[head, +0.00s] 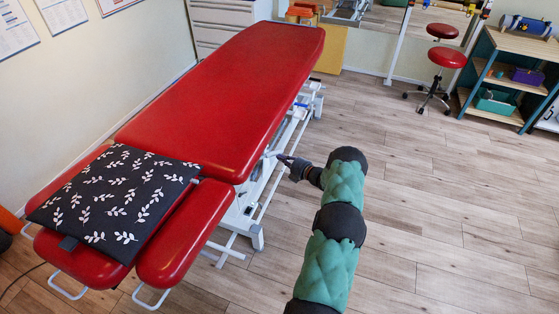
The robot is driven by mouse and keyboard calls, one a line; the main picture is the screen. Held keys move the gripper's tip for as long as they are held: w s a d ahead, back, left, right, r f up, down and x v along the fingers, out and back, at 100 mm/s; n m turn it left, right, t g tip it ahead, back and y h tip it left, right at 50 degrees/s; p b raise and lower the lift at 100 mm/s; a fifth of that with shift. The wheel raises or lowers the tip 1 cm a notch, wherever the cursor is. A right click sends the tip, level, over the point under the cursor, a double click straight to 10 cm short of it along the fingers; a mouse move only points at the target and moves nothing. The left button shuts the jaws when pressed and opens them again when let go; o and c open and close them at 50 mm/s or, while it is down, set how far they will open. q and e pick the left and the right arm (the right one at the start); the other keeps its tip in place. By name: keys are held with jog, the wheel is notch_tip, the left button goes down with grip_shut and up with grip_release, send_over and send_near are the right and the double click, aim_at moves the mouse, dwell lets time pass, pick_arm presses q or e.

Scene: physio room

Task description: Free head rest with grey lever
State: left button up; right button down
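The red head rest (88,262) is at the lower left end of the treatment table, with a dark leaf-patterned cushion (112,200) lying on it. The long red main section (230,85) stretches away behind it. A small light grey piece, possibly the grey lever (270,154), shows under the main section's right edge. My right gripper (281,157) is at this edge, close beside that piece. I cannot tell whether it touches it or whether its fingers are open or shut. My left gripper is not in view.
The table's white metal frame (256,200) runs beneath the padding. A red side pad (186,232) and white wire handles (150,300) stick out at the near end. The wooden floor (440,215) on the right is clear. A red stool (446,58) and a shelf (508,78) stand farther back.

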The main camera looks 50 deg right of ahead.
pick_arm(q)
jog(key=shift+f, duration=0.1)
pick_arm(e)
jog(key=shift+w+d, duration=0.25)
jog(key=shift+d, duration=0.05)
dwell(0.4)
jog(key=shift+r, duration=0.1)
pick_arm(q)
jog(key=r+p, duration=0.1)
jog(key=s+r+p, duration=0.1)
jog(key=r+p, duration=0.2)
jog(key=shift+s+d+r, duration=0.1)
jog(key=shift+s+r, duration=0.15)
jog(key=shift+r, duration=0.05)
pick_arm(e)
jog(key=s+d+r, duration=0.1)
jog(key=s+r, duration=0.1)
jog(key=s, duration=1.1)
jog(key=shift+f, duration=0.1)
